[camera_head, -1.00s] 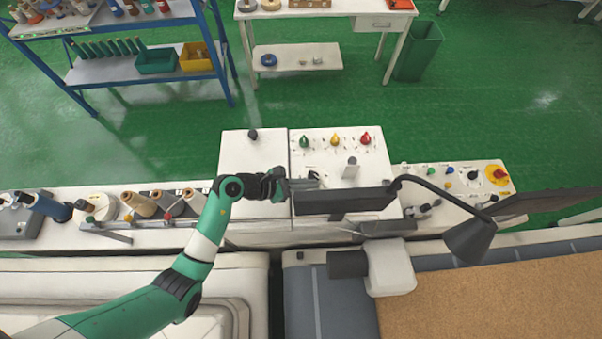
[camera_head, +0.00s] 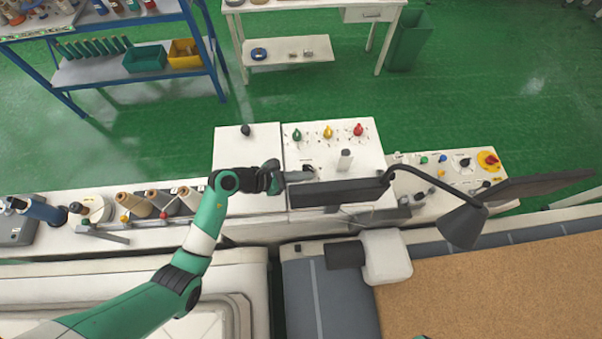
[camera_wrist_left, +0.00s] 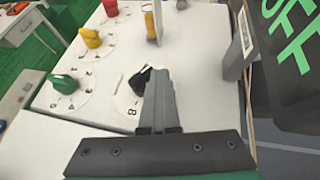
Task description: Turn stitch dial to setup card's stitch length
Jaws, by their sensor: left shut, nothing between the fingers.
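My left gripper (camera_head: 306,174) reaches over the white machine top from the left; its fingers are shut and empty. In the left wrist view the closed fingertips (camera_wrist_left: 160,72) are right beside a black dial knob (camera_wrist_left: 139,80) on a white round scale; I cannot tell whether they touch. An "8" shows on the near side of this scale; its other marks are too small or hidden by the fingers. In the head view the black dial (camera_head: 308,168) is partly covered by the gripper. I cannot make out a setup card.
Green (camera_head: 297,135), yellow (camera_head: 328,131) and red (camera_head: 358,129) knobs stand behind the dial. A dark panel (camera_head: 338,192) and lamp (camera_head: 462,225) are close on the right and front. A screen (camera_wrist_left: 292,40) with green "OFF" lettering shows in the wrist view.

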